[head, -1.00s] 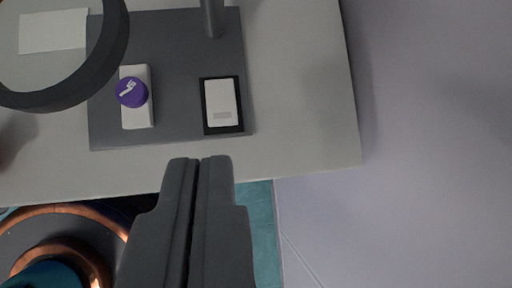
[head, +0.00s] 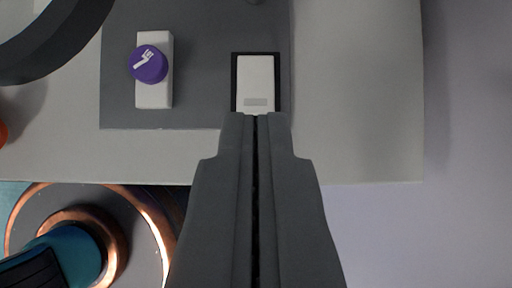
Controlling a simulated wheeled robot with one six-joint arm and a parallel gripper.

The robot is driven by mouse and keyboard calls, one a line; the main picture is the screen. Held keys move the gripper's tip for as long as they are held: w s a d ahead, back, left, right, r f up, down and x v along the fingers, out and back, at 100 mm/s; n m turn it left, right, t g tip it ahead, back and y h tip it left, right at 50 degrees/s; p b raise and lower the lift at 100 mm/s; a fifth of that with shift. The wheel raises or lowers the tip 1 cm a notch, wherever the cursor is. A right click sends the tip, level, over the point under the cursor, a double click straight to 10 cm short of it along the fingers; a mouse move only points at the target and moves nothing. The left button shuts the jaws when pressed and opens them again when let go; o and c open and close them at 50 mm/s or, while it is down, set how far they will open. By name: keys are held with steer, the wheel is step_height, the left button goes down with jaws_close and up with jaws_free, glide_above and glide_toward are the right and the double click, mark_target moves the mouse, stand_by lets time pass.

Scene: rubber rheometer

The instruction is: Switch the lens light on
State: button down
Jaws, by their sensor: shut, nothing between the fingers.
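A white rocker switch (head: 256,80) in a black frame sits on the dark grey base plate (head: 205,30), with a small grey mark near its front edge. A purple round knob (head: 149,64) with a white symbol sits on a white block (head: 154,98) to its left. Part of the dark lens ring (head: 88,40) shows at the upper left. My gripper (head: 255,116) is shut and empty. Its tips overlap the near edge of the switch frame in the picture; I cannot tell whether they touch it.
The light grey table (head: 355,100) is clear to the right of the plate, and its right and front edges show. A bit of an orange thing (head: 2,133) shows at the left edge.

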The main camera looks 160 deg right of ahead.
mark_target(256, 103)
steer(key=x, duration=0.4)
steer(key=shift+w+a+f, duration=0.1)
steer(key=shift+w+f, duration=0.15)
steer(key=shift+f, duration=0.05)
steer(key=f, duration=0.3)
steer(key=shift+s, duration=0.2)
steer(key=shift+f, duration=0.5)
steer(key=shift+s+f, duration=0.2)
steer(key=shift+f, duration=0.25)
steer(key=shift+r, duration=0.15)
steer(key=shift+r, duration=0.7)
